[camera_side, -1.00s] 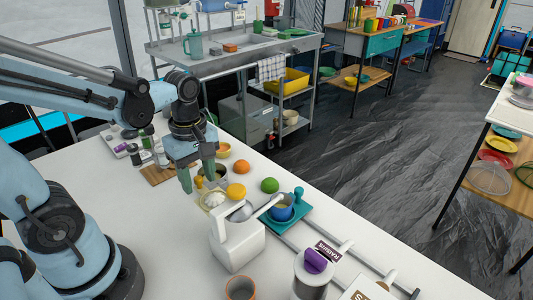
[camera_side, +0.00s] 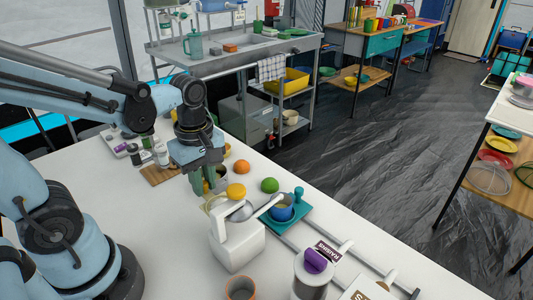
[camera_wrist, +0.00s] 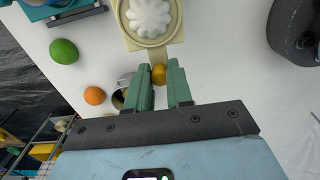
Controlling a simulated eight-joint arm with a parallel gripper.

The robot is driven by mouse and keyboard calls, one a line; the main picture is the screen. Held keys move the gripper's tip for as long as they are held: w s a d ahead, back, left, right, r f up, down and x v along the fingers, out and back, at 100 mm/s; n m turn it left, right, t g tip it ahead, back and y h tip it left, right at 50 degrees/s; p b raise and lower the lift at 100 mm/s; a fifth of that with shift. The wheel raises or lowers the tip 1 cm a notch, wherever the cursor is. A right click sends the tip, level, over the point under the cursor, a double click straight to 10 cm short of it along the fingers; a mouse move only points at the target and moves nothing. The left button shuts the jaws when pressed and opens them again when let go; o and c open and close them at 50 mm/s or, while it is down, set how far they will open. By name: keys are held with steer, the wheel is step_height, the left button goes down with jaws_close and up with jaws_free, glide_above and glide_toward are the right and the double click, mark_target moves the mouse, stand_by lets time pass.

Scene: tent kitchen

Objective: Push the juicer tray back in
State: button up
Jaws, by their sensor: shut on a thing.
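The white juicer (camera_side: 237,242) stands on the white table. Its cream tray (camera_wrist: 150,39) carries a white ribbed reamer (camera_wrist: 150,14) and sticks out from the juicer body on my gripper's side. In the side view the tray is mostly hidden, with only a pale yellow edge (camera_side: 211,206) showing. A small yellow knob (camera_wrist: 158,74) is at the tray's near end. My gripper (camera_wrist: 160,88) has its green fingers on either side of this knob and is shut on it. The gripper (camera_side: 204,190) is low over the table in the side view.
A lemon (camera_side: 236,191), an orange (camera_side: 241,167) and a lime (camera_side: 270,185) lie close beside my gripper. A purple-topped canister (camera_side: 312,275) and an orange-rimmed cup (camera_side: 240,289) are nearer the camera.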

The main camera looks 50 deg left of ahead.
steer(key=shift+d, duration=2.9)
steer(key=o, duration=0.8)
steer(key=shift+o, duration=0.2)
step_height(320, 180, up, 7)
steer(key=shift+a, duration=0.1)
